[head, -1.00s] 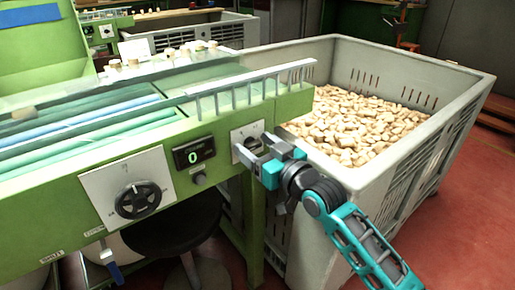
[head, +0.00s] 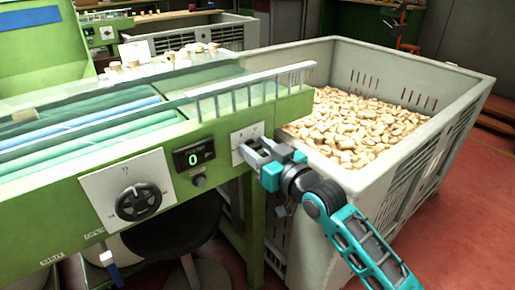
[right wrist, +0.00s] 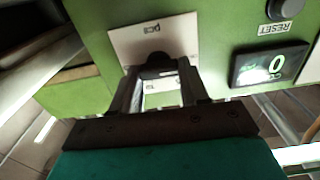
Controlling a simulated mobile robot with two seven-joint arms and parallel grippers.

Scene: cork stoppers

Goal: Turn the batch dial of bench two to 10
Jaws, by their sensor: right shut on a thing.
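The batch dial's white plate (head: 245,137), marked "pcs", is at the right end of the green bench's front. It also shows in the right wrist view (right wrist: 185,32). The dial's dark knob (right wrist: 155,62) sits between my right gripper's fingertips; in the head view the gripper hides it. My right gripper (head: 252,148) is shut on this knob, its fingers pointing at the panel (right wrist: 156,75). The display (head: 194,154) left of the plate reads 0. My left gripper is not in view.
A larger black knob (head: 138,201) on a white plate is further left. A small reset button (head: 199,181) is below the display. A big grey crate (head: 410,160) of corks stands close on the right. A dark stool (head: 170,235) is under the bench.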

